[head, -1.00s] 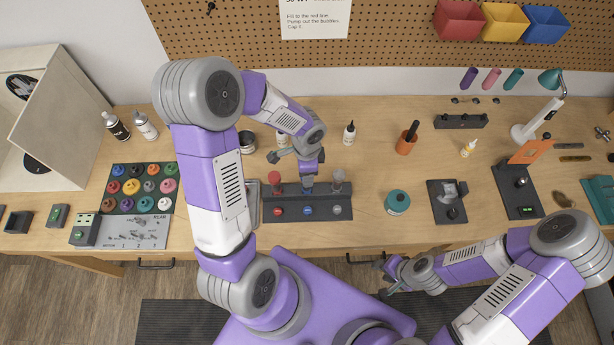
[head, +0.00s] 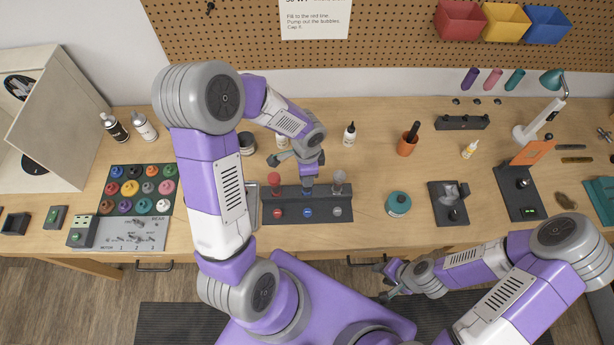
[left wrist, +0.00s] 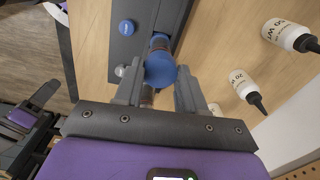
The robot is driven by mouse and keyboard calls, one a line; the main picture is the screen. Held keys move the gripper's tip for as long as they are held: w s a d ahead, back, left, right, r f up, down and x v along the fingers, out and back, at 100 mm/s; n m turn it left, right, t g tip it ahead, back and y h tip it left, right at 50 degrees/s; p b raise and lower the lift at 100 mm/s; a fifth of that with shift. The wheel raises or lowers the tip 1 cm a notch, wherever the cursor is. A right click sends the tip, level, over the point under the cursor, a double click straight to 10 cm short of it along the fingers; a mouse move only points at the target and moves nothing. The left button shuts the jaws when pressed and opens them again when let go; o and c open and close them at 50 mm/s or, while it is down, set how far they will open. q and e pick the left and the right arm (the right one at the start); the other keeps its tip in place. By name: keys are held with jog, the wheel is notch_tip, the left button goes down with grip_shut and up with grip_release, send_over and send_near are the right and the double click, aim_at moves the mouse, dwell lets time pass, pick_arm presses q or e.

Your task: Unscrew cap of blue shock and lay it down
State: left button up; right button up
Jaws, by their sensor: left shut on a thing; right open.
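The blue shock stands upright in the middle of a dark rack (head: 348,208). Its round blue top (left wrist: 160,70) sits between the fingers of my left gripper (left wrist: 160,88) in the left wrist view. That gripper (head: 308,188) is shut on it and hides most of the shock in the head view. A red-topped shock (head: 274,178) stands left of it and a grey one (head: 339,177) right of it. A blue disc (head: 308,212) lies on the rack's front, between a red and a grey disc. My right gripper (head: 378,282) is open and empty before the table's front edge.
Bottles stand behind the rack, one being a white dropper bottle (head: 349,134). A teal jar (head: 398,203) stands to the right. A board of coloured parts (head: 112,205) lies left. The tabletop between rack and teal jar is clear.

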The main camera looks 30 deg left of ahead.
pick_arm(q)
jog(key=shift+r, duration=0.1)
jog(key=shift+r+p, duration=1.85)
jog(key=shift+r, duration=0.35)
jog(key=shift+f, duration=0.1)
